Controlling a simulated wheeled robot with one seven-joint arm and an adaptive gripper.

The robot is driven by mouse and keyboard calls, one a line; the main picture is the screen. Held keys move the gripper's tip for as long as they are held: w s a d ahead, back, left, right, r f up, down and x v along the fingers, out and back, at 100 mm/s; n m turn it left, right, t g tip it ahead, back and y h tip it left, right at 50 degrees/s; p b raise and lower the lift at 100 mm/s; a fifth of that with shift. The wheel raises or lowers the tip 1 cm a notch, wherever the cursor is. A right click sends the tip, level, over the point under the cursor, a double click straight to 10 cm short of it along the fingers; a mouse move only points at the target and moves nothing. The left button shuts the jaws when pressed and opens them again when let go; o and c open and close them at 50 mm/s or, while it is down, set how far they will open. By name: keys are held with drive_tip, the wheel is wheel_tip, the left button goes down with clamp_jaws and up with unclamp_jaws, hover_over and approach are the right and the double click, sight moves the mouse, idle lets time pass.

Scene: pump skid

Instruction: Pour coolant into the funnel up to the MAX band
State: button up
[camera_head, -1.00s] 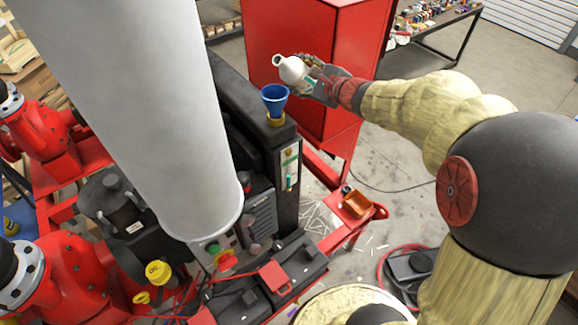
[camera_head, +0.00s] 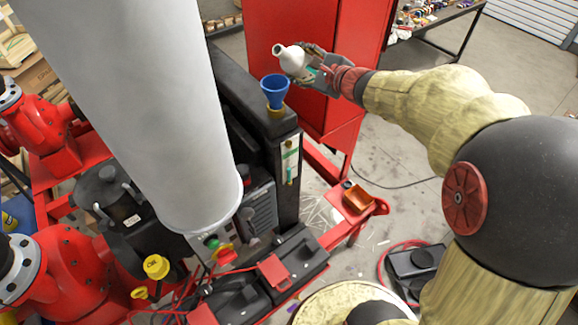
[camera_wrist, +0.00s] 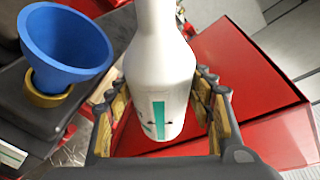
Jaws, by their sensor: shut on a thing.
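My gripper (camera_wrist: 158,120) is shut on a white bottle (camera_wrist: 160,70) with a green-marked label. In the head view the bottle (camera_head: 290,58) is tilted, its neck pointing left, above and slightly right of the blue funnel (camera_head: 274,88). The funnel also shows in the wrist view (camera_wrist: 68,45), left of the bottle and apart from it. It stands in a brass-coloured neck (camera_wrist: 48,92) on top of the black tank (camera_head: 262,122). A sight gauge (camera_head: 290,160) with a pale plate is on the tank's front; its level and MAX band are too small to read. No liquid stream is visible.
A large grey-white cylinder (camera_head: 150,100) blocks much of the left. A red cabinet (camera_head: 320,70) stands behind the bottle. Red pumps (camera_head: 75,270) stand at left.

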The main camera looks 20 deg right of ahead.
drive_tip(key=shift+w+d+r+n+t+b, duration=0.1)
drive_tip(key=shift+d+r+n+t+b, duration=0.35)
drive_tip(key=shift+b, duration=2.45)
drive_tip(key=shift+w+r+n+t+b, duration=0.2)
drive_tip(key=shift+n+b, duration=0.55)
drive_tip(key=shift+b, duration=2.15)
idle(2.2)
